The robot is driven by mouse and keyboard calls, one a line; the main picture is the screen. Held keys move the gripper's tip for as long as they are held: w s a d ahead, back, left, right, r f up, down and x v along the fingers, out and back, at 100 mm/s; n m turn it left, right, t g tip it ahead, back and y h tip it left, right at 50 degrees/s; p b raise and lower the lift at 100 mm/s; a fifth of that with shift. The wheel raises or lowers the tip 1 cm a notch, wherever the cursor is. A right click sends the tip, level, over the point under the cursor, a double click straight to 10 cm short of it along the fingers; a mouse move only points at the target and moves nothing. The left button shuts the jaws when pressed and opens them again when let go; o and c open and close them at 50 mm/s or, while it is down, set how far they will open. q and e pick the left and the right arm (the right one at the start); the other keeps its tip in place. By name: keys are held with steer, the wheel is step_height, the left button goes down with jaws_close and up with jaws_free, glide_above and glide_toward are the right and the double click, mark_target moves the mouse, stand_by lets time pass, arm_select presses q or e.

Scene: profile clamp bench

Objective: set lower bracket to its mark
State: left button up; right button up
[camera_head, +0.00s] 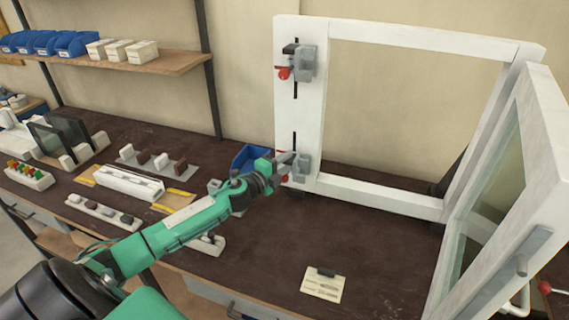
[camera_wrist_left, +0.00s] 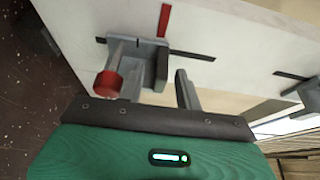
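The lower bracket (camera_head: 302,165) is a grey clamp block on a black slot in the white frame's left upright. In the left wrist view the lower bracket (camera_wrist_left: 150,62) has a red knob (camera_wrist_left: 108,84). A red strip mark (camera_wrist_left: 164,20) meets that slot near the bracket's upper-end edge; exact alignment is unclear. My left gripper (camera_head: 282,163) is at the bracket in the head view. In the left wrist view my left gripper (camera_wrist_left: 160,88) looks open, with a gap between one finger and the block; the other finger is partly hard to separate from the bracket. My right gripper is out of view.
The upper bracket (camera_head: 300,62) sits higher on the same upright. A hinged glazed sash (camera_head: 500,190) stands open at right. A blue bin (camera_head: 249,157) is behind my gripper. A card (camera_head: 322,284) lies on the dark bench, with clear room around it. Several fixtures fill the left.

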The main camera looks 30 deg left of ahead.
arm_select(q)
jaws_close()
step_height(320, 180, up, 3)
steer(key=shift+f+p, duration=0.1)
steer(key=shift+p, duration=1.1)
jaws_free()
steer(key=shift+f, duration=0.1)
